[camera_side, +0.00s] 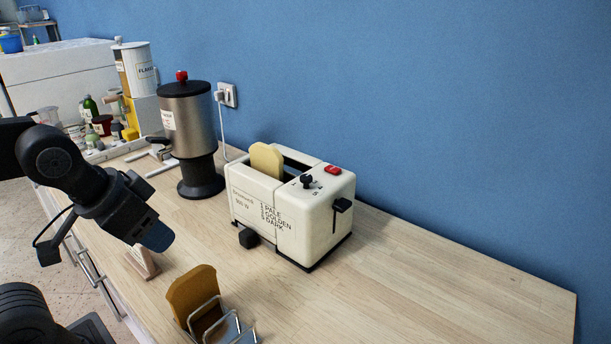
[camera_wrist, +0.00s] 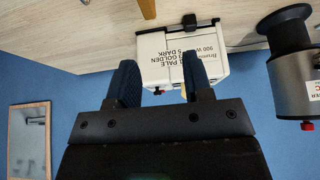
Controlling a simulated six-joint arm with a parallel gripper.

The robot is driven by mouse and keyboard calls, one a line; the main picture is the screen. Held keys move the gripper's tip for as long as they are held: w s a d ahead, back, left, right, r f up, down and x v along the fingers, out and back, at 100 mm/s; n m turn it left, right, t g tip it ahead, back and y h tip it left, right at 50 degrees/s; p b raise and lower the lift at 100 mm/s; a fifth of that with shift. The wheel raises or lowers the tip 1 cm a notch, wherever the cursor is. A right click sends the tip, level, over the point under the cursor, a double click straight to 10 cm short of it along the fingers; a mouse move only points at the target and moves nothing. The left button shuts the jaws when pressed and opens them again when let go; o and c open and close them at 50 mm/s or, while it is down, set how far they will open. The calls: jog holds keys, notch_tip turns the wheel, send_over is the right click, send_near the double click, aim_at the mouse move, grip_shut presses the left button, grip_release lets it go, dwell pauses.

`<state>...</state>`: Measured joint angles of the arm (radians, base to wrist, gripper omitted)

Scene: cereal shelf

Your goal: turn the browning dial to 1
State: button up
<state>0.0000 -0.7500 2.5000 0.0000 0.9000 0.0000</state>
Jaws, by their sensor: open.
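The cream toaster (camera_side: 290,205) stands on the wooden counter, with a slice of bread (camera_side: 266,160) sticking up from one slot. The black browning dial (camera_side: 307,181) is on its top face near the right end, beside a red button (camera_side: 333,170) and small markings too small to read. A black lever (camera_side: 341,206) is on its right end. In the wrist view the toaster (camera_wrist: 158,52) appears upside down beyond my fingers, and its dial is not clear there. My gripper (camera_side: 158,237) is open and empty, left of the toaster and apart from it. Its two blue fingers (camera_wrist: 158,82) frame the toaster.
A toast rack (camera_side: 222,325) with a brown slice (camera_side: 192,292) stands at the counter's front. A metal dispenser with a black base (camera_side: 188,130) stands left of the toaster, with jars and a flakes container (camera_side: 138,70) behind. The counter right of the toaster (camera_side: 430,285) is clear up to the blue wall.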

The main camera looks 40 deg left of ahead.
jog(key=shift+o, duration=0.6)
jog(key=shift+r, duration=0.1)
notch_tip(320, 180, up, 11)
jog(key=m+g+h, duration=0.3)
jog(key=m+h, duration=0.1)
jog(key=m, duration=0.7)
send_over(305, 176)
jog(key=s+a, duration=0.3)
jog(key=a, duration=0.1)
jog(key=x, duration=1.2)
jog(key=shift+a+f, duration=0.2)
jog(key=shift+f, duration=0.3)
jog(key=shift+c, duration=0.4)
jog(key=c, duration=0.8)
